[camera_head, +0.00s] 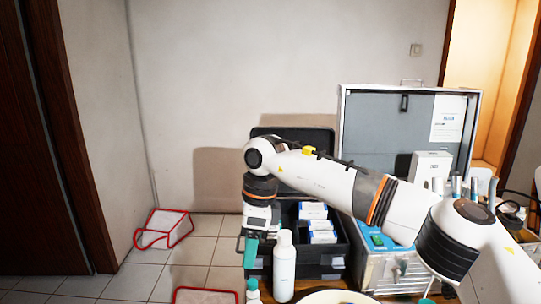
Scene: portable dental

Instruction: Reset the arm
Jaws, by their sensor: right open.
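My right arm (320,178) comes in from the right and bends down at its wrist. My right gripper (263,244) points downward with teal fingertips and is open, with nothing visible between its fingers. It hangs just behind and left of a white bottle (285,270), in front of the open black case. I cannot tell whether it touches the bottle. My left gripper is not in view.
A black case (333,258) holds white-and-blue boxes (313,211). A grey metal case (372,112) stands open at right, with a white box (431,167) beside several metal cylinders. Red-edged bags (165,228) lie on the floor left.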

